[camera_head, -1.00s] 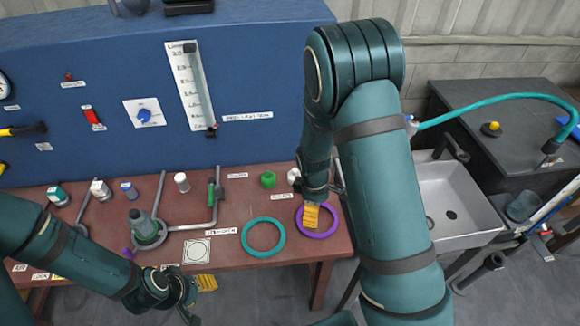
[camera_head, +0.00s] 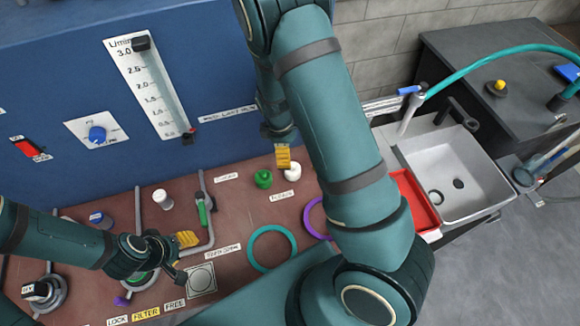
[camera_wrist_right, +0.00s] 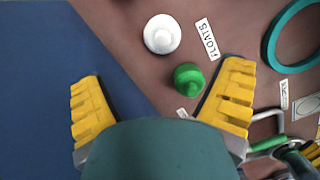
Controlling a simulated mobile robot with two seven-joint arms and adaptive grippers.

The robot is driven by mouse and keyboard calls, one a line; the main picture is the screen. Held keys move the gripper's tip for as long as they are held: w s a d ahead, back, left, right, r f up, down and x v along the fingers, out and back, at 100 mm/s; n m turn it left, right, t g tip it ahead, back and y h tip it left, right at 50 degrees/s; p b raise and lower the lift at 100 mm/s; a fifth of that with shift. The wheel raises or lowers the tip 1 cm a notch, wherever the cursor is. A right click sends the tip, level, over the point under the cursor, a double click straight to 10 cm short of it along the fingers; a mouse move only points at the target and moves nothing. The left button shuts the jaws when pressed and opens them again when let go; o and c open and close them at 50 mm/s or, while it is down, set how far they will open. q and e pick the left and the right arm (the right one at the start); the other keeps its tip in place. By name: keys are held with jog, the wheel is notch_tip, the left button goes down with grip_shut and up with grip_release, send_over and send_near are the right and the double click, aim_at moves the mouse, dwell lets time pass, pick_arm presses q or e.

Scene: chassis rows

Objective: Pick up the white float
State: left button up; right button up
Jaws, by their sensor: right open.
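The white float (camera_head: 293,171) stands on the red-brown bench top beside the green float (camera_head: 263,178), near a label. In the right wrist view the white float (camera_wrist_right: 162,34) is a round white piece above and beyond the fingertips, near the "FLOATS" label. The green float (camera_wrist_right: 188,79) lies within the finger gap, close to the right-hand finger. My right gripper (camera_head: 283,158) is above and just left of the white float in the head view; its yellow fingers are wide apart and empty. My left gripper (camera_head: 187,240) is over the bench at left; its finger gap is unclear.
A blue panel (camera_head: 60,90) stands along the back of the bench. A teal ring (camera_head: 271,229) and a partly hidden purple ring (camera_head: 307,216) lie toward the front. A white-capped cylinder (camera_head: 162,198) stands near the pipework. A sink (camera_head: 470,160) and red tray (camera_head: 420,207) are at right.

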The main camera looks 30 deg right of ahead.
aim_at(294, 170)
jog(key=f, duration=0.5)
jog(key=shift+s+d+f, duration=0.3)
jog(key=shift+d, duration=0.05)
jog(key=shift+s+d+f, duration=0.15)
jog(key=shift+f, duration=0.7)
jog(key=shift+s+d+f, duration=0.1)
jog(key=shift+s+f, duration=0.05)
jog(key=shift+f, duration=0.65)
jog(key=shift+s+d+f, duration=0.15)
jog(key=shift+f, duration=0.7)
jog(key=c, duration=1.3)
